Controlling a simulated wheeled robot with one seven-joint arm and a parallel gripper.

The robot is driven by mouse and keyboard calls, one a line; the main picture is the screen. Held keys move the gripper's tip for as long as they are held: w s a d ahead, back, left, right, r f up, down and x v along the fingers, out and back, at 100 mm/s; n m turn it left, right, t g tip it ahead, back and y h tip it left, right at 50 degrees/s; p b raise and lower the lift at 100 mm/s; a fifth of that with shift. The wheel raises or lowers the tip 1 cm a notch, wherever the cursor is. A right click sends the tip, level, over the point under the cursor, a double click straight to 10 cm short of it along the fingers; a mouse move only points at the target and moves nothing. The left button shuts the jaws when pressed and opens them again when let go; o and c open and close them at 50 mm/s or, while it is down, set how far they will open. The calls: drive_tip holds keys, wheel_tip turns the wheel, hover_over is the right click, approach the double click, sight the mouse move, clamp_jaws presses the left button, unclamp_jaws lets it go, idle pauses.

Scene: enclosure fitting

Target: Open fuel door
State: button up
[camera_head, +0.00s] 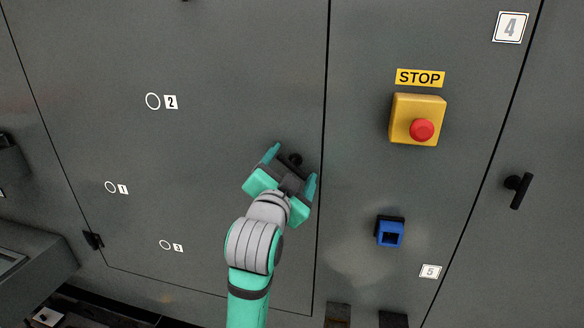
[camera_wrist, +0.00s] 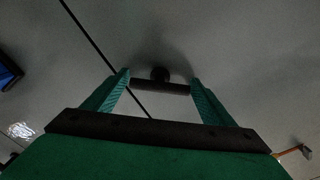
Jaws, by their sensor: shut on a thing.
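The grey door panel (camera_head: 220,60) carries round marks labelled 1, 2 and 3 and looks flush with the panel to its right. Nothing in view names it as the fuel door. A black T-shaped handle (camera_head: 295,159) sits near the panel's right edge, mostly hidden by my gripper (camera_head: 292,166). In the wrist view, the handle's dark bar (camera_wrist: 160,87) lies crosswise between the two green fingers of my gripper (camera_wrist: 160,78), which are shut on its ends. The round stem shows behind the bar.
Right of the seam are a yellow box with a red STOP button (camera_head: 421,130) and a blue square fitting (camera_head: 390,233). Another black T-handle (camera_head: 518,190) is farther right. A hinge (camera_head: 93,240) and a grey ledge (camera_head: 32,262) are at lower left.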

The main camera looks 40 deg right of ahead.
drive_tip(key=shift+m, duration=0.7)
drive_tip(key=o, duration=1)
drive_tip(key=v, duration=1.1)
drive_tip(key=shift+w, duration=0.15)
drive_tip(key=shift+d+f, duration=0.1)
drive_tip(key=shift+d, duration=0.05)
